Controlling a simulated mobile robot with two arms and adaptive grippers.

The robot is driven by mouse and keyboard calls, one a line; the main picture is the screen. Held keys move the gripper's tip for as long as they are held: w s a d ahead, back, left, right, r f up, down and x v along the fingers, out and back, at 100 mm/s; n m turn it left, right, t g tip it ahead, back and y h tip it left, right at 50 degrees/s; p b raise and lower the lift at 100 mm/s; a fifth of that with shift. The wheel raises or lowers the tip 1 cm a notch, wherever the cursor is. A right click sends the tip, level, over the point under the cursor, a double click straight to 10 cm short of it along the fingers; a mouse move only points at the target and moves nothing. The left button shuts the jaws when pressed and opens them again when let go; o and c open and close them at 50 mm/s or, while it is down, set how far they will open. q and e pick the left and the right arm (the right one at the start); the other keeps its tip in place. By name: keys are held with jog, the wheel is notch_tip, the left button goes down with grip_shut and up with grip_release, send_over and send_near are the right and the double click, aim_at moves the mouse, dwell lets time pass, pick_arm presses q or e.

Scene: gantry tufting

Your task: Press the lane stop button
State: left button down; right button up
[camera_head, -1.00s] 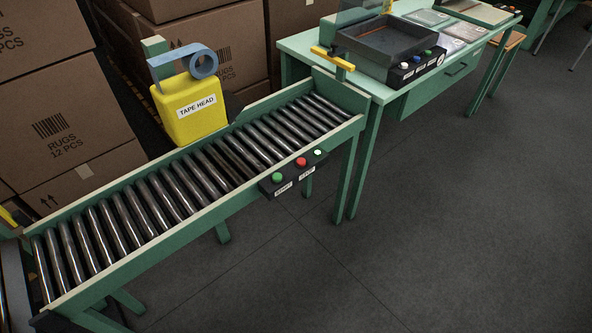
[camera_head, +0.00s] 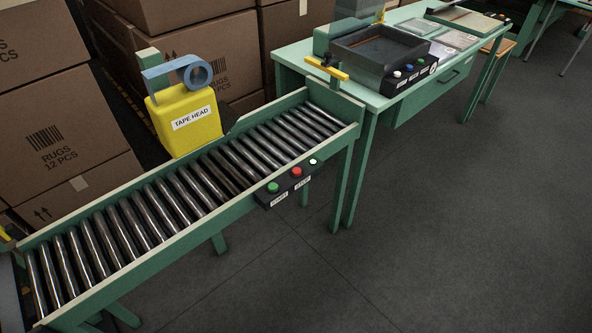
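The lane is a green roller conveyor (camera_head: 225,180) running from lower left to upper middle. A black control box (camera_head: 286,186) is fixed to its near side rail. On the box sit a green button (camera_head: 273,187), a red button (camera_head: 296,172) and a small white button or lamp (camera_head: 313,161). White labels lie below the green and red buttons; their text is too small to read surely, though the one under the red looks like "STOP". Neither of my grippers is in view.
A yellow tape head (camera_head: 185,120) stands at the conveyor's far side. A green table (camera_head: 378,101) with a black tray (camera_head: 380,48) and another button box stands beyond the conveyor's end. Brown cartons (camera_head: 60,130) are stacked behind. The grey floor (camera_head: 440,230) in front is clear.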

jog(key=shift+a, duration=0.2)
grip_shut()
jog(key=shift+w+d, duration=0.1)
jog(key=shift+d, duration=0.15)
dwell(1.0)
